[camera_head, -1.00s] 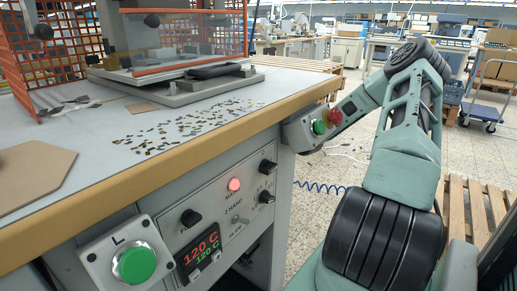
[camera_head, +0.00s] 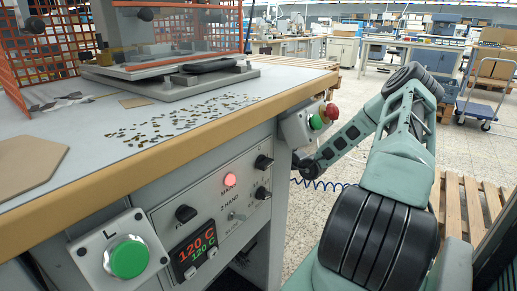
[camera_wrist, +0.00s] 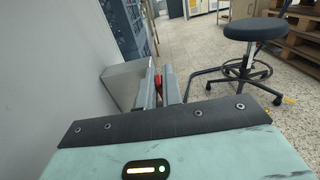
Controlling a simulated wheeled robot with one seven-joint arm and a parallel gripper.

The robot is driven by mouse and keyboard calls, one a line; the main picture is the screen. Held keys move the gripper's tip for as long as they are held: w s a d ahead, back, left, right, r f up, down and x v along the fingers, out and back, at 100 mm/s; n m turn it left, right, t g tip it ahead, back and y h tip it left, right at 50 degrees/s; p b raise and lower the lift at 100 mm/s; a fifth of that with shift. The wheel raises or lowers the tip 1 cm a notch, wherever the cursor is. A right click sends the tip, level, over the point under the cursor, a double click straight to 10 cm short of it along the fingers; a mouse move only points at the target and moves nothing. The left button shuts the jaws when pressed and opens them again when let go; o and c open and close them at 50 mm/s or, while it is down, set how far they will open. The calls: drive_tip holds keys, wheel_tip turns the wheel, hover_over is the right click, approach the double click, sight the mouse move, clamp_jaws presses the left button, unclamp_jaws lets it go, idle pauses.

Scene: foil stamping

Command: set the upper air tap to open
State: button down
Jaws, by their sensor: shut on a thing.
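In the wrist view my gripper (camera_wrist: 159,80) has its two grey fingers close together, shut on a small red part (camera_wrist: 158,84) that shows between them. The red part looks like a tap handle, though most of it is hidden by the fingers, and I cannot tell which way it is turned. A grey box (camera_wrist: 122,83) stands just left of the fingers. In the head view my arm reaches down behind the machine's right side, and neither my gripper nor the tap is in sight there.
A pale panel (camera_wrist: 45,70) fills the left of the wrist view. A black stool (camera_wrist: 252,35) stands to the right on the tiled floor. In the head view the press table (camera_head: 90,150) is on the left, with a button box (camera_head: 298,128) at its corner.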

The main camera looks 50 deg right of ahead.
drive_tip(key=c, duration=1.6)
unclamp_jaws()
drive_tip(key=shift+o, duration=0.2)
drive_tip(key=s+d+p, duration=0.1)
drive_tip(key=s+p, duration=0.1)
drive_tip(key=s, duration=1.5)
drive_tip(key=shift+s+d, duration=0.15)
drive_tip(key=shift+s, duration=0.05)
